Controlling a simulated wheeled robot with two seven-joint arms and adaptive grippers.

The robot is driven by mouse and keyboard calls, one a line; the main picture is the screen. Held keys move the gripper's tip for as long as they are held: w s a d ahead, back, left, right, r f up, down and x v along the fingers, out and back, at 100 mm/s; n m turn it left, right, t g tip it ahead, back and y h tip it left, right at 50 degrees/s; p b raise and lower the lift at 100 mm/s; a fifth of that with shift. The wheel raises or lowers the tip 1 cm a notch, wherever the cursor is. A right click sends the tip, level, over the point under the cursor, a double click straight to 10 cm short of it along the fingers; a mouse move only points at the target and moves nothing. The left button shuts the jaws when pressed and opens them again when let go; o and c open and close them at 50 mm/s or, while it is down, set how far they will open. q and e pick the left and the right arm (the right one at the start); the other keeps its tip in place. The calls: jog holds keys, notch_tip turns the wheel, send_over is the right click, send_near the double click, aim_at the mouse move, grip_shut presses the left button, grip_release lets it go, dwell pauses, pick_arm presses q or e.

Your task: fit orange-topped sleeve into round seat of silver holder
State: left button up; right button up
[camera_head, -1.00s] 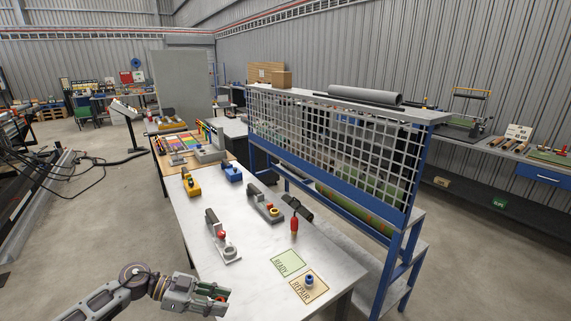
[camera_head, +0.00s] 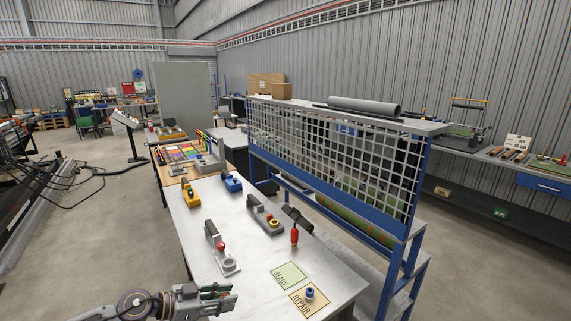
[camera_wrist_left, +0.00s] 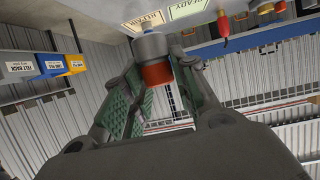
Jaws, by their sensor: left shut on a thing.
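The orange-topped sleeve (camera_wrist_left: 154,60), a grey cylinder with an orange end, is between the green-padded fingers of my left gripper (camera_wrist_left: 154,88) in the left wrist view. In the head view my left gripper (camera_head: 218,298) is at the table's near left edge, shut; the sleeve cannot be made out there. The silver holder (camera_head: 214,238) lies on the table beyond the gripper, with a red knob and a pale round seat (camera_head: 229,263) at its near end. The sleeve is apart from the holder. My right gripper is not in view.
A READY card (camera_head: 288,274) and a REPAIR card (camera_head: 304,304) lie to the right; a blue-topped piece (camera_head: 310,292) stands on REPAIR. Another holder (camera_head: 263,213) and a red-handled tool (camera_head: 294,237) lie farther back. A blue-framed mesh rack (camera_head: 335,150) borders the right side.

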pick_arm(q)
jog(key=shift+w+a+r+n+t+y, duration=0.1)
jog(key=shift+w+a+n+t+y, duration=0.25)
jog(key=shift+n+t, duration=0.35)
jog(key=shift+w+a+n+t+y, duration=0.1)
jog(key=shift+a+n+t+y, duration=0.15)
jog(key=shift+a+n+t, duration=0.15)
dwell(0.3)
jog(key=shift+a+f+n+t+y, duration=0.6)
jog(key=shift+a+n+t+y, duration=0.1)
jog(key=shift+a+n+y, duration=0.3)
dwell(0.4)
jog(key=shift+a, duration=0.15)
jog(key=shift+s+a+f+n+t+y, duration=1.3)
jog(key=shift+s+a+f+n+y, duration=1.55)
jog(key=shift+a, duration=1.55)
jog(key=d+n+y, duration=0.2)
jog(key=d, duration=0.6)
jog(key=shift+w, duration=0.3)
jog(key=shift+y, duration=0.25)
